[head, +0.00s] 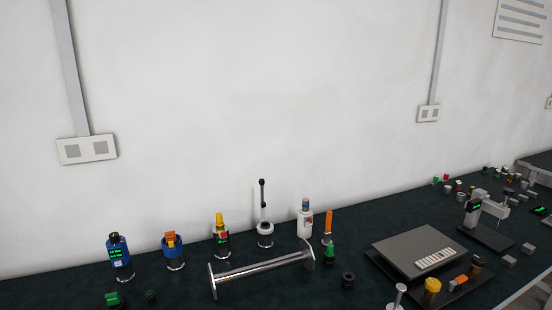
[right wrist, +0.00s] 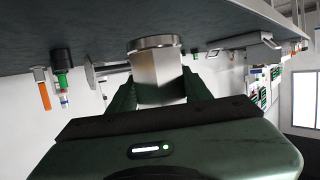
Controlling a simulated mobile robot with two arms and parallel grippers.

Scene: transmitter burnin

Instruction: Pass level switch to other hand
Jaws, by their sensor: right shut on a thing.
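My right gripper (right wrist: 155,92) is shut on a silver piece with a flat-sided body and a round disc at one end, which appears to be the level switch (right wrist: 158,72). The right wrist view is upside down, so the disc is on the lower side. Its dark green fingers grip both sides of the body. The disc is close to the dark bench top, and I cannot tell whether they touch. The far end of the piece is hidden behind the gripper. Neither gripper shows in the head view, and my left gripper is in no view.
On the dark bench are a silver bar (head: 262,267), a black ring (head: 348,280), a green-topped part (head: 330,254) and a grey scale (head: 418,250). Several instruments, including a blue one (head: 119,257) and a white bottle (head: 305,220), stand along the wall.

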